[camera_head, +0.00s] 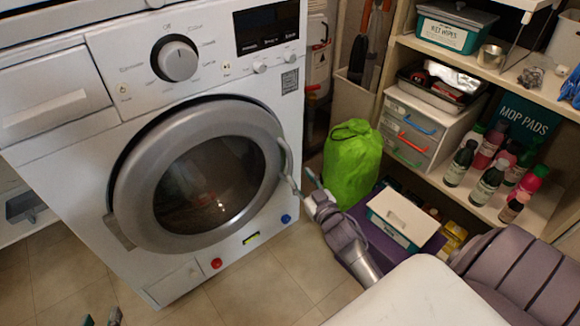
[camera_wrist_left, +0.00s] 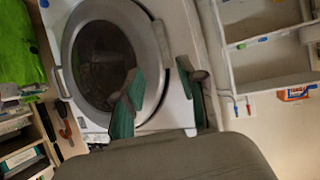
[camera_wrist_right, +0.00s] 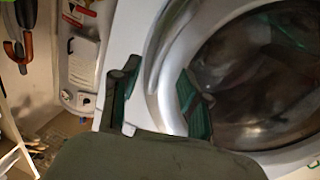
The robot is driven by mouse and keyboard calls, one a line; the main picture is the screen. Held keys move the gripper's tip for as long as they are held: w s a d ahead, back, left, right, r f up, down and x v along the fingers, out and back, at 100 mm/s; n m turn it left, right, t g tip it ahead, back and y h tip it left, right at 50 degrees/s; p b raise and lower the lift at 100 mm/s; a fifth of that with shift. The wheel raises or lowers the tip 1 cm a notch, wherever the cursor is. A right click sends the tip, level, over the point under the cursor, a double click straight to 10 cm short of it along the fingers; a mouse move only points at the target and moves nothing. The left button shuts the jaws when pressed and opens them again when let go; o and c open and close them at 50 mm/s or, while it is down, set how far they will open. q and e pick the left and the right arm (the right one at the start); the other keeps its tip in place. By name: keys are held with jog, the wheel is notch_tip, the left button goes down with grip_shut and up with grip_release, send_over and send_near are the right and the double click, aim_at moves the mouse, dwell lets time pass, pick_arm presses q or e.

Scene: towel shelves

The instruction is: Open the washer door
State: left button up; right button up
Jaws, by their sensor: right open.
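The white washer (camera_head: 75,190) stands at the left of the head view. Its round grey-rimmed door (camera_head: 150,140) looks shut against the front; a slight gap cannot be ruled out. A grey curved handle (camera_head: 286,158) sits on the door's right edge. My right gripper (camera_head: 303,181) is open beside the handle's lower end; whether it touches is unclear. In the right wrist view, the door rim (camera_wrist_right: 152,85) shows between and beyond the open fingers (camera_wrist_right: 158,70). My left gripper (camera_head: 101,318) is open and empty, low in front of the washer. The left wrist view shows the door (camera_wrist_left: 68,60) beyond its fingers.
A green bag (camera_head: 352,165) stands right of the washer, close behind my right gripper. A purple box (camera_head: 345,255) with a white-lidded container (camera_head: 403,217) is on the floor. Shelves (camera_head: 455,100) with bottles and drawers fill the right. The floor (camera_head: 240,290) before the washer is clear.

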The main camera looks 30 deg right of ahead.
aim_at(291, 166)
jog(key=w, duration=0.2)
jog(key=w+b, duration=0.1)
jog(key=w, duration=0.3)
jog(key=shift+w+d+f, duration=0.1)
jog(key=shift+w+d, duration=0.2)
jog(key=shift+d, duration=0.1)
pick_arm(q)
notch_tip(291, 166, up, 8)
jog(key=w+d+t+h, duration=0.1)
jog(key=w+d+t, duration=0.1)
jog(key=t, duration=0.3)
jog(key=shift+w+h+b, duration=0.3)
jog(key=shift+w+b, duration=0.05)
jog(key=shift+w, duration=0.1)
pick_arm(e)
jog(key=shift+w, duration=0.4)
grip_shut()
